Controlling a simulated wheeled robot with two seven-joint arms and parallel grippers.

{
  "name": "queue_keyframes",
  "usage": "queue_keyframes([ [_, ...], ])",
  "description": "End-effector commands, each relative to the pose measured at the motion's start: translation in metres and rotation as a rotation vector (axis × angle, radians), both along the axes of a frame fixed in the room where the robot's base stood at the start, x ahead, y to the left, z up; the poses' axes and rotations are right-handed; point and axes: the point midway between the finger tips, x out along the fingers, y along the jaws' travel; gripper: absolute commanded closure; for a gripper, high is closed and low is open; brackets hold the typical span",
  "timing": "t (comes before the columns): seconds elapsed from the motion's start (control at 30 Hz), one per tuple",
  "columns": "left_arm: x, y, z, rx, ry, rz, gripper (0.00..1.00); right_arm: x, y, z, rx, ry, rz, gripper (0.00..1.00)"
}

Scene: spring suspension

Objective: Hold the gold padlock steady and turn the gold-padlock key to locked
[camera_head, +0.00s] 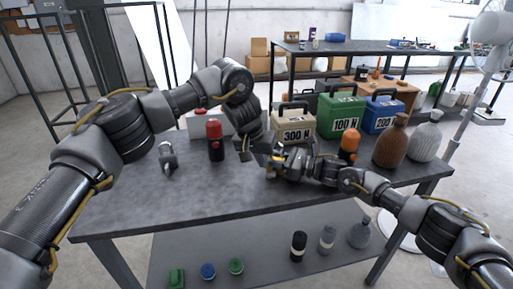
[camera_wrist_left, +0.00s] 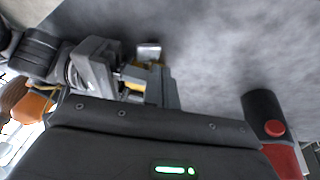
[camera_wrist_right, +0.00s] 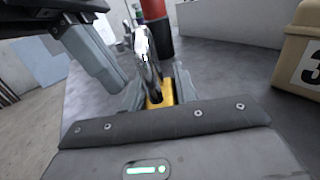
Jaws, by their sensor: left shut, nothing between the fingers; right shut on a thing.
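The gold padlock shows in the right wrist view as a gold body (camera_wrist_right: 166,94) with a shiny shackle (camera_wrist_right: 142,45). My right gripper (camera_head: 276,165) is shut on it above the table. The left wrist view shows part of the gold body (camera_wrist_left: 138,76) between the right gripper's fingers. My left gripper (camera_head: 258,152) is shut and empty, close beside the padlock.
Cases marked 300 N (camera_head: 294,124), 100 N (camera_head: 340,115) and 200 N (camera_head: 384,112) stand behind. An orange-topped bottle (camera_head: 348,146) and brown jug (camera_head: 390,145) stand right.

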Motion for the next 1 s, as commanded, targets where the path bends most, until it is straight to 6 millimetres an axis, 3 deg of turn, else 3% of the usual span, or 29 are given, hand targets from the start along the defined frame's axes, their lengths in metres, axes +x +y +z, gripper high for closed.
queue_keyframes([
  [0.2,-0.002,-0.008,-0.015,0.000,0.000,0.000,1.00,0.000,0.000,0.000,0.000,0.000,0.000,1.00],
  [0.67,-0.003,-0.009,-0.018,-0.008,0.004,0.000,1.00,0.000,0.000,0.000,0.000,0.001,0.000,1.00],
  [1.0,-0.004,-0.010,-0.024,-0.124,0.044,-0.003,1.00,0.000,0.000,0.000,0.000,0.001,0.001,1.00],
])
